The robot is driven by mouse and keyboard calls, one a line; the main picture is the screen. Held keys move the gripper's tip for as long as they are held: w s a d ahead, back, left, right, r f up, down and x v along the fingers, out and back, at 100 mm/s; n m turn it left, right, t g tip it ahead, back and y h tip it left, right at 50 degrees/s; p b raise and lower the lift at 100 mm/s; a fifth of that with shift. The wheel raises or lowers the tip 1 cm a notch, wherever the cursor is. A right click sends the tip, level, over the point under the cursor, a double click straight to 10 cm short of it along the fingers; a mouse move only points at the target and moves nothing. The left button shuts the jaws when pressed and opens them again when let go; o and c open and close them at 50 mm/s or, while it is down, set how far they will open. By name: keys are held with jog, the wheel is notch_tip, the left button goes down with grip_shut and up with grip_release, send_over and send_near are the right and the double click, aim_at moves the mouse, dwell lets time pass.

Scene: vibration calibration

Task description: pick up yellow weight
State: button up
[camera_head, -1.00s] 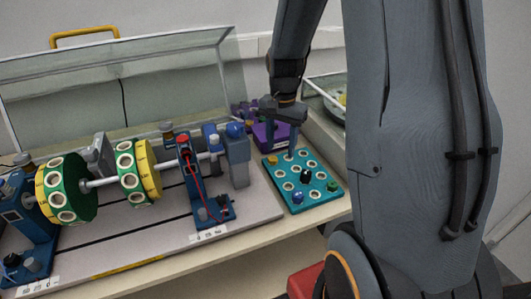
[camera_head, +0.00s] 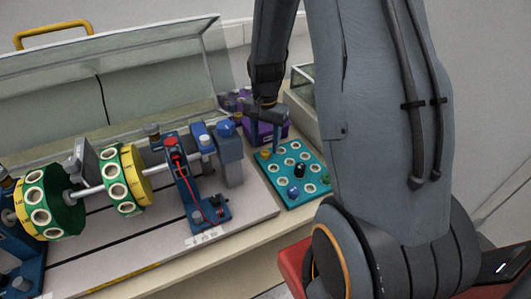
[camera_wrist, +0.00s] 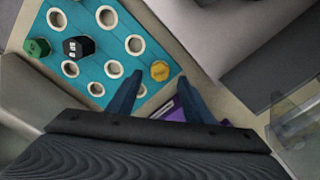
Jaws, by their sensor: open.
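The yellow weight (camera_wrist: 160,70) is at the corner of the teal holed tray (camera_wrist: 105,40). It is also visible in the head view (camera_head: 264,154), at the tray's back left corner. My gripper (camera_wrist: 159,79) is open and empty. In the wrist view its two fingertips lie on either side of the yellow weight, a little short of it in the picture. In the head view my gripper (camera_head: 267,140) hangs over that corner. The height gap between the fingertips and the weight is hard to tell.
A black weight (camera_wrist: 78,47) and a green weight (camera_wrist: 37,48) sit in the tray; a blue one (camera_head: 293,192) stands near its front. A purple box (camera_head: 282,131) is behind the gripper. The rotor rig with green-yellow discs (camera_head: 128,180) stands left of the tray.

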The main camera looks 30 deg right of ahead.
jog(key=shift+f+p, duration=0.3)
jog(key=shift+f, duration=1)
grip_shut()
jog(key=shift+r, duration=0.1)
